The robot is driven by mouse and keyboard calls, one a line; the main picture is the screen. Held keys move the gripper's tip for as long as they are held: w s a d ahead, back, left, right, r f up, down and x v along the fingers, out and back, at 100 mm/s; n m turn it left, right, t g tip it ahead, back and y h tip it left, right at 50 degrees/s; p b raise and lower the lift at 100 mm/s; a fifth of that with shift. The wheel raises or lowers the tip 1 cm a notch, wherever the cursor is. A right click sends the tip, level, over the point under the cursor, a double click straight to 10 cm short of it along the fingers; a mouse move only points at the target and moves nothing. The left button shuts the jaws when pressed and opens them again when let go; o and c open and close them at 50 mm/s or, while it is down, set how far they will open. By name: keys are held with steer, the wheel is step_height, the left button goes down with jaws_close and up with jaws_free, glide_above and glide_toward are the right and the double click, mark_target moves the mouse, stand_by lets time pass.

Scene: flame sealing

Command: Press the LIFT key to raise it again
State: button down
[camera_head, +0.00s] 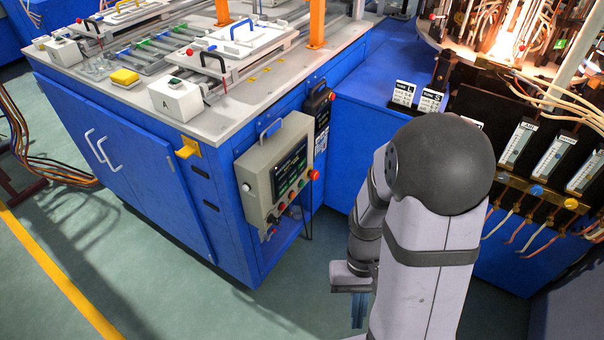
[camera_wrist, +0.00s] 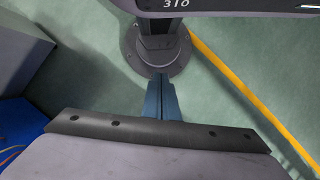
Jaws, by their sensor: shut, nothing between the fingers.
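A beige control box (camera_head: 262,165) hangs on the front right of the blue bench. Its dark screen (camera_head: 289,172) carries small coloured marks. A red knob (camera_head: 314,175) sits at its right edge, and small knobs line its lower edge. The lettering is too small to read, so I cannot tell which key is LIFT. My gripper (camera_head: 359,310) hangs low over the floor, right of and nearer than the box, apart from it. Its blue fingers are together and empty, also in the wrist view (camera_wrist: 161,98). The wrist view shows no control box.
The blue bench (camera_head: 120,145) fills the left, with a white box marked A (camera_head: 175,99) and a yellow block (camera_head: 125,77) on top. A machine with burners and flow gauges (camera_head: 515,145) stands at right. Green floor (camera_head: 200,305) is clear in front.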

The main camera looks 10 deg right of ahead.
step_height(320, 180, down, 7)
steer(key=d+b, duration=0.2)
steer(key=w+d+f+n+t+h+b, duration=0.1)
steer(key=w+d+f+t, duration=0.2)
steer(key=w+f, duration=0.4)
steer(key=w+d+f+n+t+b, duration=0.15)
steer(key=w+d+f, duration=0.3)
steer(key=w, duration=0.45)
steer(key=w+r+n+t, duration=0.1)
steer(key=w+r+t, duration=0.15)
steer(key=w, duration=0.45)
steer(key=w+r+n+t, duration=0.15)
steer(key=w+t, duration=0.25)
steer(key=w, duration=0.4)
steer(key=w+a+r+n+t, duration=0.1)
steer(key=w+r+n+t, duration=0.2)
steer(key=w+r+t, duration=0.4)
steer(key=w+r, duration=0.3)
steer(key=r, duration=0.3)
steer(key=shift+a+r+t+y, duration=0.25)
steer(key=shift+a+t+y, duration=0.1)
steer(key=shift+t+y, duration=0.05)
